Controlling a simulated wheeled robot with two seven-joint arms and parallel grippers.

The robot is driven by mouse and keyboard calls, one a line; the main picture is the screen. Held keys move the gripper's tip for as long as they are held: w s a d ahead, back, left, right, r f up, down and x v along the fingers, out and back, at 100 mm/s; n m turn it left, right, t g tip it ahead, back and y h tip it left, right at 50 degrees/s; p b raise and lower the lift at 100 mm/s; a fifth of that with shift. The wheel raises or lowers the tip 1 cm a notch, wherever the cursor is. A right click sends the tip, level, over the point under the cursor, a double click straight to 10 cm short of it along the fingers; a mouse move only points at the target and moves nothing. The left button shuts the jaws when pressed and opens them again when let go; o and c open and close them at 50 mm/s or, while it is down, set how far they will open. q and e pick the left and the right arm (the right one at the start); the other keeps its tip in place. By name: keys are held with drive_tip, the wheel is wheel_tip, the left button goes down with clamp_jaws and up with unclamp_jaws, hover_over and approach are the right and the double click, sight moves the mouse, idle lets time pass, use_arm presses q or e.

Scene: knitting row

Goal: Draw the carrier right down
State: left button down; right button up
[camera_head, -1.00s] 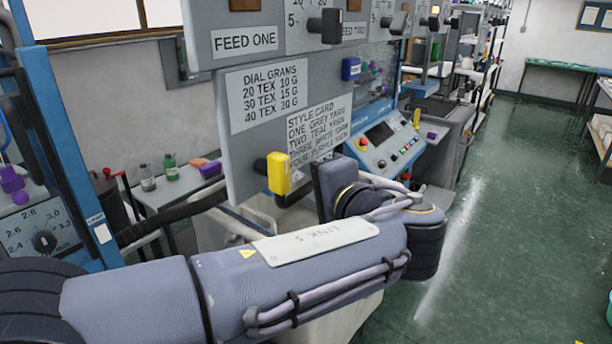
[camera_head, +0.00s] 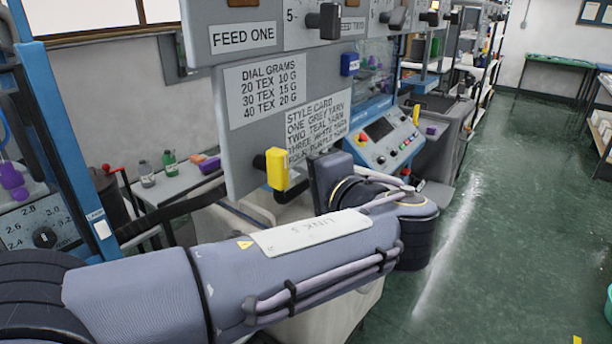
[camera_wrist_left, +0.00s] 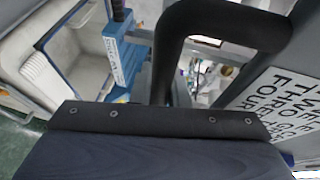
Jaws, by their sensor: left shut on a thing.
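My left arm crosses the head view from the left, and its dark gripper end (camera_head: 328,182) is beside the lower edge of the grey panel (camera_head: 215,135). The arm hides most of the gripper. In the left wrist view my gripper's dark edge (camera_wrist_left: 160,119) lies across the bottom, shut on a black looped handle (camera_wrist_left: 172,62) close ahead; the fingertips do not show. A yellow block handle (camera_head: 277,169) on a black stem sticks out of the panel, left of the gripper. I cannot tell which part is the carrier. My right gripper is not in view.
A blue control console (camera_head: 385,138) stands just beyond my wrist. A bench (camera_head: 180,190) with bottles is behind the panel at left. A blue upright (camera_head: 88,190) stands at the left. The green floor (camera_head: 500,230) at right is mostly clear.

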use_arm(q)
wheel_tip(320, 180, down, 41)
drive_tip(key=b, duration=3.2)
drive_tip(key=shift+r, duration=0.15)
drive_tip(key=c, duration=1.7)
unclamp_jaws()
drive_tip(key=shift+c, duration=0.2)
drive_tip(key=o, duration=0.3)
drive_tip(key=shift+o, duration=0.2)
drive_tip(key=shift+r, duration=0.1)
drive_tip(key=shift+s+d, duration=0.1)
